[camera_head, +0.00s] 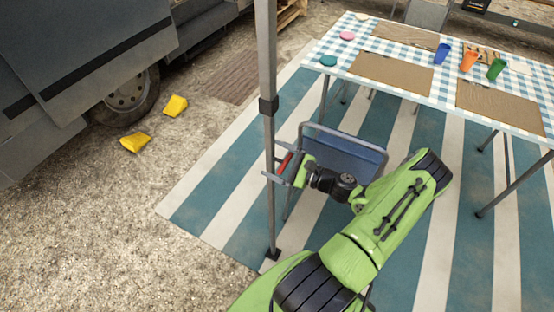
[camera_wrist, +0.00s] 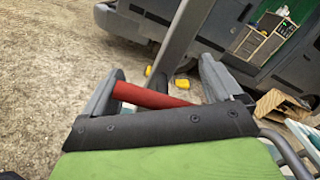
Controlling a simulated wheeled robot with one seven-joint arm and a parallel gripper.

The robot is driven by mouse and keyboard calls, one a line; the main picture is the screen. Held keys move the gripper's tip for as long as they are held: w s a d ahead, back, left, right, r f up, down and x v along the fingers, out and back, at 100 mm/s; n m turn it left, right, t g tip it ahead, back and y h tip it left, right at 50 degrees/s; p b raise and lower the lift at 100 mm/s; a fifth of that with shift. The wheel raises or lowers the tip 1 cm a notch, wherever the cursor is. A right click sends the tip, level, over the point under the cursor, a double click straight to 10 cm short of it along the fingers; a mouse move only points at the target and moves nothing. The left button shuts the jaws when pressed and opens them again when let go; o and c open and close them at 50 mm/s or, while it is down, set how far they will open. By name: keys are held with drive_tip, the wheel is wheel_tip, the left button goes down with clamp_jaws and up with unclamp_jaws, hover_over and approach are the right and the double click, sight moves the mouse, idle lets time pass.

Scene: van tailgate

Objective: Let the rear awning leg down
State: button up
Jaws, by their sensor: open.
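The awning leg (camera_head: 267,60) is a grey upright pole left of the middle in the head view. It has a black collar (camera_head: 268,106) partway up and a dark foot (camera_head: 272,254) at the mat. My gripper (camera_head: 274,168) is open, at the leg below the collar, fingers pointing left. In the wrist view the leg (camera_wrist: 188,35) rises between the two spread fingers (camera_wrist: 162,66). A red bar (camera_wrist: 150,95) lies across between the fingers; I cannot tell what it belongs to. Contact between fingers and leg is unclear.
A blue folding chair (camera_head: 345,150) stands just behind my gripper. A table with a checked cloth (camera_head: 410,50) is at the upper right. The van (camera_head: 80,60) is at the left, with yellow wheel chocks (camera_head: 135,142) on the gravel. A striped mat (camera_head: 215,200) lies beneath.

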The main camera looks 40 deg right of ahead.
drive_tip(key=p+v, duration=0.1)
drive_tip(key=v, duration=1.4)
drive_tip(key=shift+s, duration=0.4)
drive_tip(key=shift+d, duration=0.1)
drive_tip(key=w+a+r+n+g+p, duration=0.1)
drive_tip(key=w+a+r+n+g, duration=0.3)
drive_tip(key=a+r+n+g, duration=0.35)
drive_tip(key=w+a+r+n+g+p, duration=0.2)
drive_tip(key=w+a+r+n+g, duration=0.2)
drive_tip(key=a+r+n+g, duration=0.4)
drive_tip(key=s+a+r+n+t+h+p, duration=0.2)
drive_tip(key=s+a+r+n+t+h, duration=0.2)
drive_tip(key=s+a+r+n, duration=0.6)
wheel_tip(320, 180, up, 3)
drive_tip(key=shift+a+h, duration=0.95)
drive_tip(key=shift+h, duration=0.15)
